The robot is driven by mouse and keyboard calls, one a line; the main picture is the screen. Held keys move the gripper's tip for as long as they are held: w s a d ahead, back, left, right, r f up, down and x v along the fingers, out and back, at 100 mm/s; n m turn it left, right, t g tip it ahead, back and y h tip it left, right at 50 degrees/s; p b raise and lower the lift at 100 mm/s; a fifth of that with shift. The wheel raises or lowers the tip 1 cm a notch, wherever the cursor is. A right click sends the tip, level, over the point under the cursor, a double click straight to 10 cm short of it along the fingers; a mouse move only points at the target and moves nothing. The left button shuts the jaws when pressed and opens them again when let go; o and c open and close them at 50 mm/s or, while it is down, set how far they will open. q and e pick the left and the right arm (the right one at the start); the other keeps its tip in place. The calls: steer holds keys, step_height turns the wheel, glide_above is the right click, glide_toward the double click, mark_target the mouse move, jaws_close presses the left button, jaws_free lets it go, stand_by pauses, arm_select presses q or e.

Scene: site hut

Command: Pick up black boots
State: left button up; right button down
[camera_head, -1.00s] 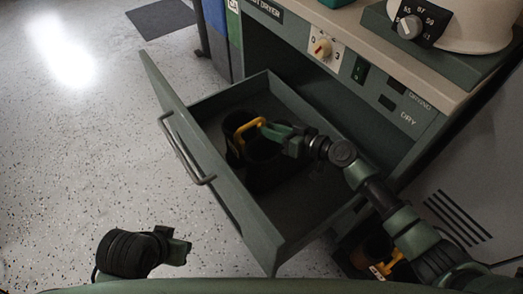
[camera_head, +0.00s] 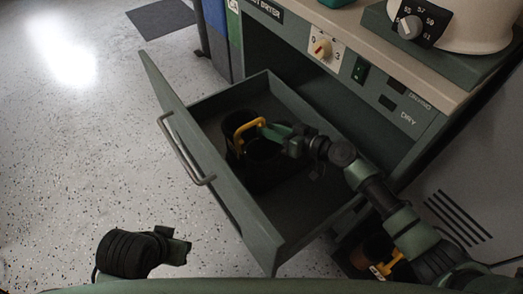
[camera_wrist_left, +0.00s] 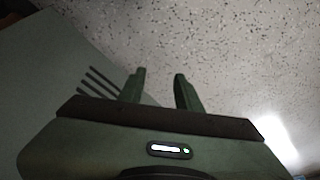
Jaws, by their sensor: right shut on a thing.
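The black boots (camera_head: 262,172) are in the open grey-green drawer (camera_head: 218,172) in the head view, dark against its floor. A yellow loop (camera_head: 240,134) shows at their top. My right gripper (camera_head: 267,130) reaches in from the right and is shut on the boots at this yellow loop. Whether the boots touch the drawer floor is hard to tell. My left gripper (camera_head: 186,246) is low at the left, outside the drawer and away from the boots. In the left wrist view, its two fingers (camera_wrist_left: 160,88) stand apart with nothing between them.
The drawer's tall front panel with a metal handle (camera_head: 186,150) stands out over the speckled floor (camera_head: 90,170). A dryer counter with a dial (camera_head: 321,48) is above. A dark item with yellow marks (camera_head: 384,266) lies under my right arm. The floor at left is clear.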

steer(key=shift+s+f, duration=0.15)
steer(key=shift+f, duration=0.1)
